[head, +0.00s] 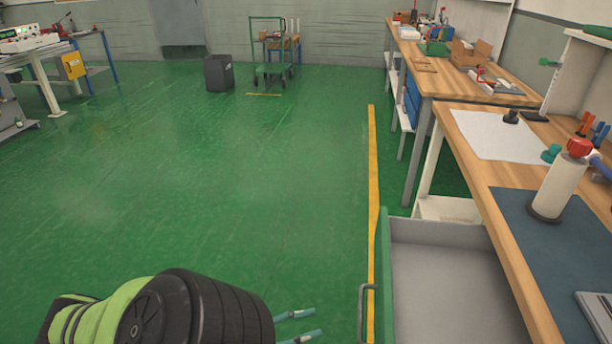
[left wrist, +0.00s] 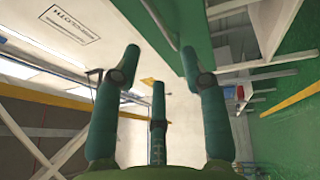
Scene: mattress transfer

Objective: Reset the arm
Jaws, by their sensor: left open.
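My left arm comes in at the bottom left of the head view, with a green and black wrist. My left gripper (head: 302,326) points right, over the green floor, to the left of the open drawer. Its teal fingers also show in the left wrist view (left wrist: 160,62), spread apart with nothing between them. The left gripper is open and empty. My right arm and right gripper are not in view. No mattress shows in these frames.
An open grey drawer (head: 445,290) with a green front juts out at the lower right, below a wooden workbench (head: 500,205). A white bottle (head: 560,188) stands on the bench. A black bin (head: 218,73) and green cart (head: 270,68) stand far back. The middle floor is clear.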

